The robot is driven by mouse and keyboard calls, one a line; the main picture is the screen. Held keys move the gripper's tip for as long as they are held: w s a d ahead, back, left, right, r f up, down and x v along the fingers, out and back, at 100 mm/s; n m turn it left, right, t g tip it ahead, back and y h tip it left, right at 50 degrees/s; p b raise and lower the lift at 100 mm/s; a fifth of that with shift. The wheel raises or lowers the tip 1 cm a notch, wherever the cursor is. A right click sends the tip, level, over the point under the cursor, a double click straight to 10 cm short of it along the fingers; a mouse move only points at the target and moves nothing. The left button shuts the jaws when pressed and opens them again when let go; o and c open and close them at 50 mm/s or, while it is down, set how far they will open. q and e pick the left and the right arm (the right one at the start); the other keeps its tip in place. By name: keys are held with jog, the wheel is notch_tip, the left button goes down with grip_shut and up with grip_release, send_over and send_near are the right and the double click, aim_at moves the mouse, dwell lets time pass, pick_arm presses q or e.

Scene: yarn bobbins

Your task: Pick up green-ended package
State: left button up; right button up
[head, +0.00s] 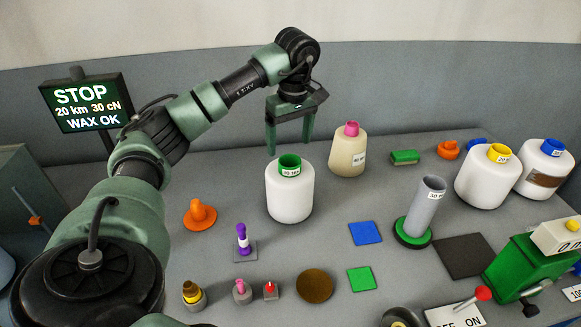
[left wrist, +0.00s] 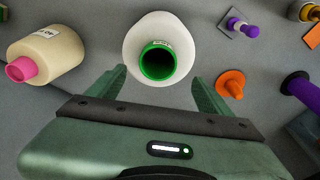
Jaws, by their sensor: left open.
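The green-ended package (head: 289,194) is a white yarn bobbin with a green tube end on top. It stands upright on the table in the middle of the head view. My left gripper (head: 289,150) is above it, pointing down, with its fingers apart and empty. In the left wrist view the white package (left wrist: 134,47) with its green ring (left wrist: 158,62) lies just beyond and between the open fingers (left wrist: 160,82). I cannot tell whether a finger touches it. My right gripper is not in view.
A cream package with a pink end (head: 347,155) stands close right of the green-ended one. An orange cone (head: 200,214) is at its left. White packages with yellow (head: 487,180) and blue (head: 546,168) ends stand far right. A grey tube on a green base (head: 427,207) stands between.

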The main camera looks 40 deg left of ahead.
aim_at(290, 158)
pick_arm(q)
jog(key=f+p, duration=0.1)
jog(key=f, duration=0.1)
jog(key=f+p, duration=0.1)
jog(key=f, duration=0.2)
jog(key=shift+w+f, duration=0.2)
jog(key=shift+f, duration=0.1)
jog(key=shift+a+f, duration=0.15)
jog(key=shift+f, duration=0.3)
jog(key=c, duration=1.5)
grip_shut()
jog(key=shift+r, duration=0.1)
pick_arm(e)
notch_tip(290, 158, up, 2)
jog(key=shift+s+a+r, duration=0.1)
